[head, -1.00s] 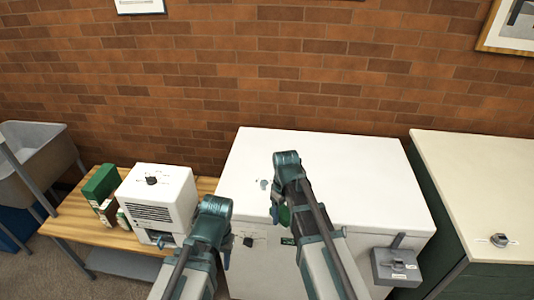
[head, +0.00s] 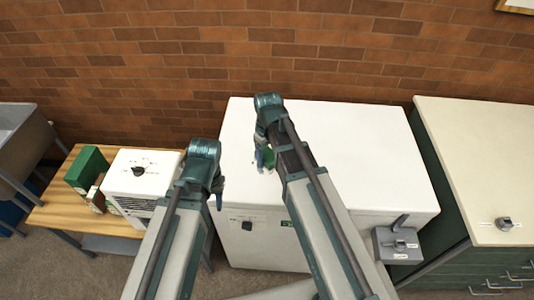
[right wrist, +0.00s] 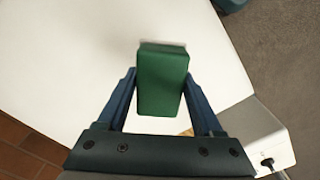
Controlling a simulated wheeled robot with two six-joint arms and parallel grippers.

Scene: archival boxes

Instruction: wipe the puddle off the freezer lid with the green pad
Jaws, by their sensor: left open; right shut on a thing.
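The white freezer lid (head: 360,150) fills the middle of the head view. My right gripper (head: 264,158) is above the lid's left part, shut on the green pad (head: 268,160). In the right wrist view the green pad (right wrist: 162,82) sits between the two fingers, with the white lid (right wrist: 70,60) behind it. I cannot tell whether the pad touches the lid. The puddle is not clearly visible; my right gripper covers the area where it showed earlier. My left gripper (head: 217,194) is open and empty, just left of the freezer.
A grey switch box (head: 398,244) is on the freezer's front right. A cabinet (head: 480,160) stands close at right. A brick wall is behind. The lid's right side is clear.

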